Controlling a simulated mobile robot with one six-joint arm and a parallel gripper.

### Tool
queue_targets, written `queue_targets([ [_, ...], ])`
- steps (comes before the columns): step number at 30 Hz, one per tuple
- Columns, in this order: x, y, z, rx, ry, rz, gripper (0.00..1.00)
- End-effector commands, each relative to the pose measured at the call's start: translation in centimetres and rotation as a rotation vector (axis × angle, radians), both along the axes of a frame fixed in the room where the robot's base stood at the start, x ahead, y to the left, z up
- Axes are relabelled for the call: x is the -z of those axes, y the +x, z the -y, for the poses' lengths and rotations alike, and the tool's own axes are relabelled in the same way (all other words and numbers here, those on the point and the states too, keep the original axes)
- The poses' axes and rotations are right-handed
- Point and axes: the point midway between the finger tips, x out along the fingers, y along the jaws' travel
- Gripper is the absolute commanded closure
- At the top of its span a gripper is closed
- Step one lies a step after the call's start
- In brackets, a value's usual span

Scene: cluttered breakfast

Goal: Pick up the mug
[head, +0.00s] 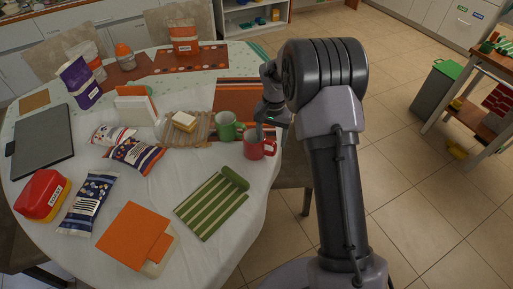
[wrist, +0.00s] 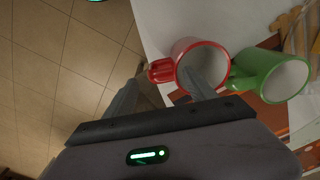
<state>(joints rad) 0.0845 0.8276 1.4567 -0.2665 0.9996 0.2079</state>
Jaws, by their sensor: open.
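Two mugs stand side by side near the table's right edge. The red mug (head: 254,150) also shows in the wrist view (wrist: 181,50), upright, with its handle pointing left there. The green mug (head: 226,126) is just beyond it and shows at the right of the wrist view (wrist: 244,78). My gripper (wrist: 161,74) is open at the red mug. One finger overlaps the mug's opening and the other is outside, with the handle between them in the picture. Whether either finger touches the mug cannot be told. In the head view, my gripper partly hides the red mug.
A wooden board (head: 199,138) with a butter-like block (head: 184,122) lies left of the mugs. A green striped cloth (head: 212,205) lies in front. Snack bags (head: 135,154) and boxes crowd the left. Beyond the table's right edge is open tiled floor (head: 420,190).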

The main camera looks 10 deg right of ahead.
Motion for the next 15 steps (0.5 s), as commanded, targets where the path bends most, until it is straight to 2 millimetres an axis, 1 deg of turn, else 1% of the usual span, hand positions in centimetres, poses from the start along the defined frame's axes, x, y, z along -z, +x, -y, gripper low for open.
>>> queue_targets([
  [1, 1.2, -0.1, 0.0, 0.000, 0.001, -0.003, 0.35],
  [3, 2.9, -0.1, 0.0, 0.000, 0.000, -0.004, 0.35],
  [6, 4.8, -0.1, 0.0, 0.000, 0.000, -0.004, 0.35],
  [8, 5.0, -0.1, 0.0, 0.000, 0.000, -0.002, 0.35],
  [12, 4.8, -0.1, 0.0, 0.000, 0.000, -0.001, 0.35],
  [14, 4.8, -0.1, 0.0, 0.001, 0.000, -0.001, 0.45],
  [15, 4.8, -0.1, 0.0, 0.000, 0.000, -0.001, 0.53],
])
